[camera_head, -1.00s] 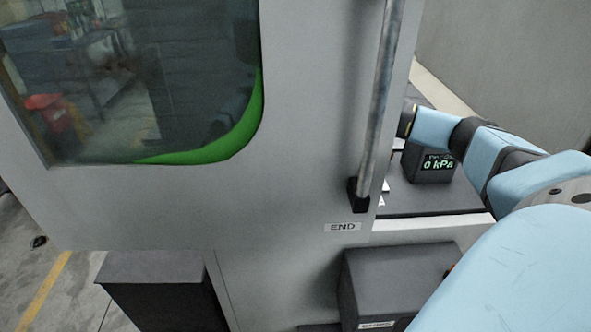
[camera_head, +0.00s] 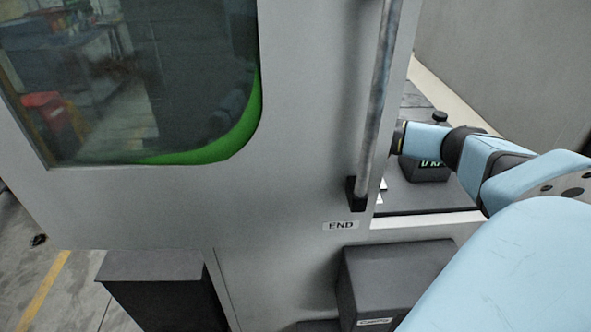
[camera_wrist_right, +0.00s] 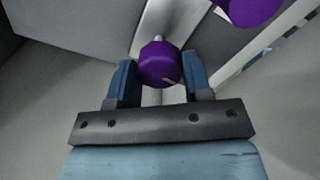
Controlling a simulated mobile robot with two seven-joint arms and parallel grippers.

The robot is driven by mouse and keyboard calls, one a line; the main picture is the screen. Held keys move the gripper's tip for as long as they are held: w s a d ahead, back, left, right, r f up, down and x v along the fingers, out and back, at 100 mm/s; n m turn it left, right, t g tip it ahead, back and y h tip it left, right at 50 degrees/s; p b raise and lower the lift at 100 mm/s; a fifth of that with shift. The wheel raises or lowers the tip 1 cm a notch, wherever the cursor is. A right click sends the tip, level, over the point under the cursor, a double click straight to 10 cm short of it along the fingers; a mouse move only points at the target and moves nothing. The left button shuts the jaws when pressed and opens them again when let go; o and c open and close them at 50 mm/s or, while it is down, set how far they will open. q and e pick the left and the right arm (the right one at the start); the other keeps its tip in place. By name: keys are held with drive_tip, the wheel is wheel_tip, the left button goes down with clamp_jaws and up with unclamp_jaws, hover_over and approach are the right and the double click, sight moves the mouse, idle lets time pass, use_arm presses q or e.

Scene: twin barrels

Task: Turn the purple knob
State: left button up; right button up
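A faceted purple knob (camera_wrist_right: 160,63) shows in the right wrist view, on a pale stem, between the fingertips of my right gripper (camera_wrist_right: 160,76). The two blue fingers stand apart, one on each side of the knob; I cannot tell if they touch it. A second purple knob-like part (camera_wrist_right: 249,8) is cut off at the top right. In the head view my right arm reaches in from the right, and its gripper end is hidden behind the grey machine panel. My left gripper is not in view.
The grey machine panel (camera_head: 290,190) with a window and a vertical metal handle (camera_head: 378,100) fills the left and middle. A dark display box (camera_head: 425,172) stands behind my arm. A dark box (camera_head: 385,280) sits below the END label (camera_head: 341,225).

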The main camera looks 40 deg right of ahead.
drive_tip(key=shift+c, duration=0.5)
